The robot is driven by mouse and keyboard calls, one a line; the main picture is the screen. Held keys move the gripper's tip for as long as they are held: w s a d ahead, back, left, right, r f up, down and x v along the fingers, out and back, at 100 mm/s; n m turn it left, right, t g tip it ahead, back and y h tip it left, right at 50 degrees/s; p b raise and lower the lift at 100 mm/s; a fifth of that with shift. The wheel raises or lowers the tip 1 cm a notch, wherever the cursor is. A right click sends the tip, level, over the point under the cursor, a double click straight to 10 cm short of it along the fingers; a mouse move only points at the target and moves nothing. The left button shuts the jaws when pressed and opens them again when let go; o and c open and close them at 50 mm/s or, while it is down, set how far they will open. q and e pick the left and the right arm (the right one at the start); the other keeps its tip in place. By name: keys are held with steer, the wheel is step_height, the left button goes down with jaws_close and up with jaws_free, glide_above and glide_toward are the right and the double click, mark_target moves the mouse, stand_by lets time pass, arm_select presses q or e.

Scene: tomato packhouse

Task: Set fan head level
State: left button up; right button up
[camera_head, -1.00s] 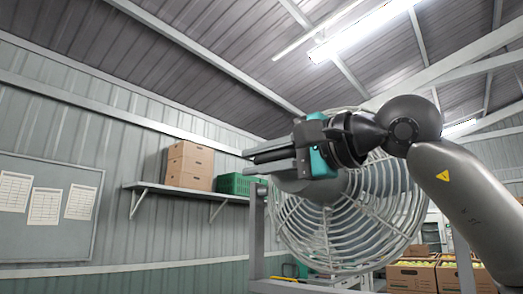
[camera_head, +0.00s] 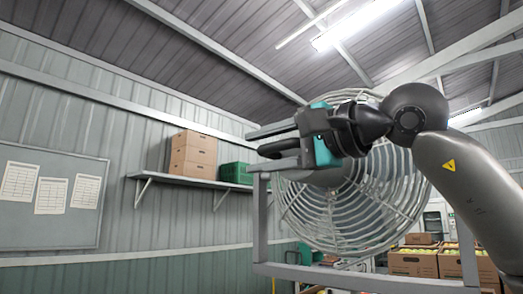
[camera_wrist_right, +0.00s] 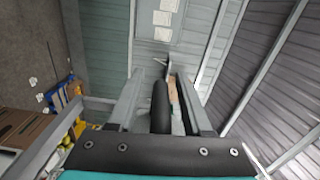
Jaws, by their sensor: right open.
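The fan head is a round pale wire cage (camera_head: 400,200) with a grey motor housing (camera_head: 325,178) on its near side. It sits in a grey metal frame (camera_head: 261,220); its exact tilt is hard to judge from here. My right gripper (camera_head: 272,147) is in front of the housing, fingers pointing left and apart. A dark round-ended bar (camera_head: 280,149) lies between the fingers; it also shows in the right wrist view (camera_wrist_right: 160,108), between the two grey fingers. I cannot tell whether they touch it. My right wrist hides the upper cage. My left gripper is not in view.
A wall shelf (camera_head: 180,181) at left holds cardboard boxes (camera_head: 193,153) and a green crate (camera_head: 235,173). A board with papers (camera_head: 50,200) hangs farther left. Boxes of produce (camera_head: 412,262) stand behind the fan at lower right.

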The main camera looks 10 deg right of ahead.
steer(key=b+v, duration=0.2)
steer(key=v, duration=1.3)
steer(key=shift+b, duration=0.3)
steer(key=shift+s, duration=0.1)
steer(key=shift+d, duration=0.1)
